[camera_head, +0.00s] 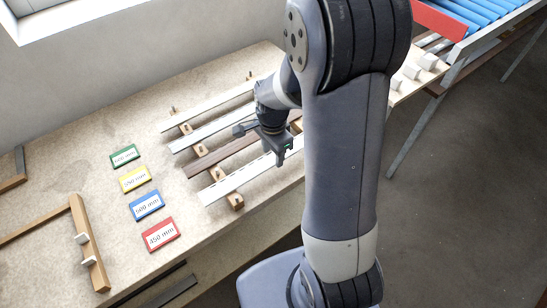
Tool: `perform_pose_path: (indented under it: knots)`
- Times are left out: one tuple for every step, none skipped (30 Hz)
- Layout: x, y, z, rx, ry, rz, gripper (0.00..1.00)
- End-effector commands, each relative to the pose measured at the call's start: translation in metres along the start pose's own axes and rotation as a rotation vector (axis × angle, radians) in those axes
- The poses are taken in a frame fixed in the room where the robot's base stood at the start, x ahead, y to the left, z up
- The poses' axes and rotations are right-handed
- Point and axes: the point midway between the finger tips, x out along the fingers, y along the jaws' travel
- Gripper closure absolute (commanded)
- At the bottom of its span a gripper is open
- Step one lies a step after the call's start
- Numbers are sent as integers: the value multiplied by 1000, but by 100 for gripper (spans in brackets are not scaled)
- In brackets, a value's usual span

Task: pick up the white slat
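Several slats lie side by side across two wooden bearers on the bench. The nearest slat (232,184) is white, with a row of small dark marks along its edge. A brown slat (212,160) lies behind it, then another white slat (197,134), then a cream-white slat (192,111) at the back. My gripper (277,153) points down over the right part of the slats, close to the nearest white slat and the brown one. My arm and gripper hide the slats' right ends. The gap between the fingertips is unclear, and I cannot tell whether they touch a slat.
A wooden bearer (236,201) has small upright pegs. Green (124,155), yellow (135,179), blue (147,205) and red (161,235) label cards lie left of the slats. A wooden frame (90,243) stands at front left. A blue roller conveyor (480,12) is at upper right.

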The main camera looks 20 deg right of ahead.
Motion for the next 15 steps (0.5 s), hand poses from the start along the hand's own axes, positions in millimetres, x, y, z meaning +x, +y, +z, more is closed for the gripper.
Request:
perform_pose_path:
  knots:
    - [0,0,0,0,0,0,58]
    - [0,0,0,0,0,0,60]
    - [0,0,0,0,0,0,64]
    - [0,0,0,0,0,0,66]
    - [0,0,0,0,0,0,68]
    - [0,0,0,0,0,0,72]
    - [0,0,0,0,0,0,74]
    - [0,0,0,0,0,0,77]
    - [0,0,0,0,0,0,80]
    - [0,0,0,0,0,0,81]
    - [0,0,0,0,0,0,82]
    - [0,0,0,0,0,0,82]
    - [0,0,0,0,0,0,82]
    - [0,0,0,0,0,0,82]
    - [0,0,0,0,0,0,82]
